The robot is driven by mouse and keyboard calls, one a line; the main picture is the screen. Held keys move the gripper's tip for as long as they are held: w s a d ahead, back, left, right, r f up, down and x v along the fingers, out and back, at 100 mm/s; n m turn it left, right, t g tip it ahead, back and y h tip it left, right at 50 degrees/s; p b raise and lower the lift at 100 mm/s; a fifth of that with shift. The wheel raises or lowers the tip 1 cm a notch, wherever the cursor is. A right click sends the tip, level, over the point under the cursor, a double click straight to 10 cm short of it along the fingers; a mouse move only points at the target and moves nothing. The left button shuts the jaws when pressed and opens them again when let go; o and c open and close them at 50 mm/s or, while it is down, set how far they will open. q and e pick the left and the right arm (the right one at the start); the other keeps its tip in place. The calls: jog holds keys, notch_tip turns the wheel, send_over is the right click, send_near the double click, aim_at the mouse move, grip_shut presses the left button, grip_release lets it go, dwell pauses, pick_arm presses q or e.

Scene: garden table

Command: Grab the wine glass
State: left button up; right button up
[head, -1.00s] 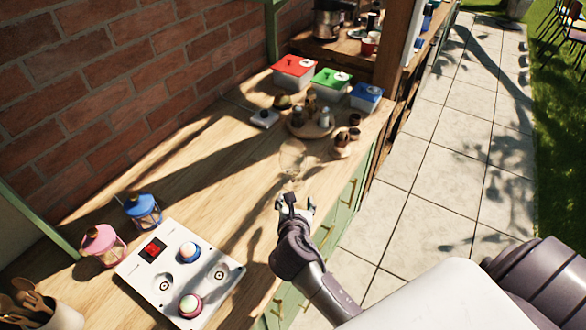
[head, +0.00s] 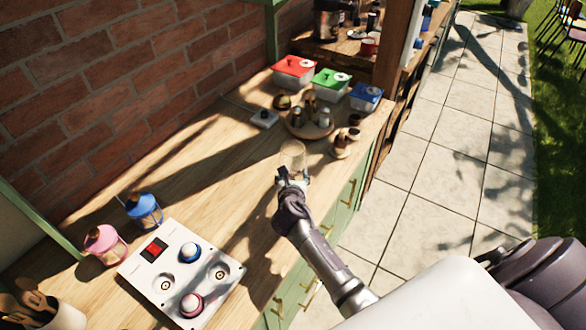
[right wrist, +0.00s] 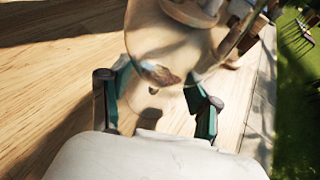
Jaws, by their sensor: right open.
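The clear wine glass (head: 292,155) stands on the wooden counter, just beyond my right gripper (head: 293,177) in the head view. In the right wrist view the glass (right wrist: 165,45) fills the upper middle, with its bowl just past the fingertips. My right gripper (right wrist: 158,88) is open, with one teal-padded finger on each side and the glass's lower part between or just ahead of them. I cannot tell whether a finger touches the glass. My left gripper is not in view.
A round wooden tray (head: 296,128) with small shakers stands behind the glass, and small brown pots (head: 341,146) stand to its right. Red, green and blue lidded boxes are farther back. A white button panel (head: 150,287) and lanterns (head: 143,210) are at left. The counter left of the glass is clear.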

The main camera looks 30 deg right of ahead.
jog(key=shift+x, duration=1.05)
jog(key=shift+s, duration=0.1)
grip_shut()
